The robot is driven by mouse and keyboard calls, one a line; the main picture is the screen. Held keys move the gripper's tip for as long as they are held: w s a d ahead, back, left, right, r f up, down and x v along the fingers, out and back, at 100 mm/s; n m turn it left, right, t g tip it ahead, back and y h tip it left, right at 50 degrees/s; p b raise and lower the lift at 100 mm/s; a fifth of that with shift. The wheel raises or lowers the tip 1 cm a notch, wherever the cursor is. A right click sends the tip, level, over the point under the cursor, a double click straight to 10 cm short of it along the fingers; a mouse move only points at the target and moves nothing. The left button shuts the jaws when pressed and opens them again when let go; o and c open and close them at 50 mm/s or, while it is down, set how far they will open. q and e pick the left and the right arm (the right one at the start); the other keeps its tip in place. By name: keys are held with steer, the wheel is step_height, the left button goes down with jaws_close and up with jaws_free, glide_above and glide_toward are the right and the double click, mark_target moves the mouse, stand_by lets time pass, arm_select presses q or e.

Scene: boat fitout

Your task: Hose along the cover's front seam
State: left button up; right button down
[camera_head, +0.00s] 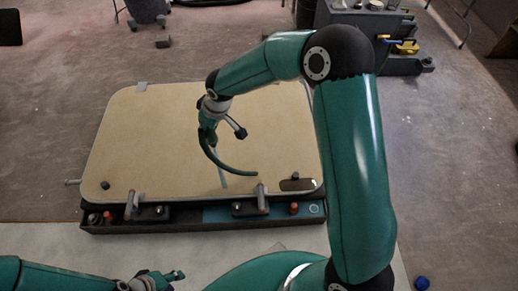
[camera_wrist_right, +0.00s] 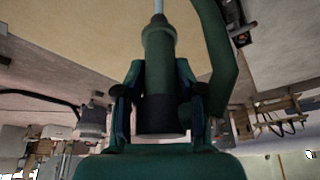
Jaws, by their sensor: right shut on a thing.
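The tan cover (camera_head: 150,135) lies flat on a dark base, its front edge running along the lower side in the head view. My right gripper (camera_head: 207,128) is above the cover and shut on the green hose. The hose (camera_head: 233,170) curves down and right from the gripper, over the cover near its front edge. In the right wrist view, the hose's thick green end (camera_wrist_right: 160,58) with a black collar sits between the fingers of the right gripper (camera_wrist_right: 155,100). My left gripper (camera_head: 158,281) is low in the head view, apart from the cover; its opening is unclear.
Grey clamps (camera_head: 132,205) and (camera_head: 262,199) stand at the cover's front edge, with orange-red knobs nearby. A dark cart (camera_head: 375,30) stands at the back right. A blue ball (camera_head: 422,283) lies at lower right.

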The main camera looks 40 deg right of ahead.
steer(key=shift+w+a+f+n+y, duration=0.15)
steer(key=shift+a+f+n+y, duration=0.2)
steer(key=shift+n, duration=0.75)
steer(key=shift+a+f+n+g+y, duration=0.1)
steer(key=shift+f+n+g+y, duration=0.2)
steer(key=shift+n, duration=0.2)
steer(key=s+d+f+m, duration=0.1)
steer(key=s+d+f, duration=0.2)
steer(key=d+f, duration=0.4)
steer(key=s+d+f+m, duration=0.1)
steer(key=s+d+f, duration=0.3)
steer(key=d+f, duration=0.3)
step_height(320, 180, down, 2)
steer(key=shift+d+t+h, duration=0.15)
steer(key=shift+t+h, duration=0.25)
steer(key=shift+h, duration=0.05)
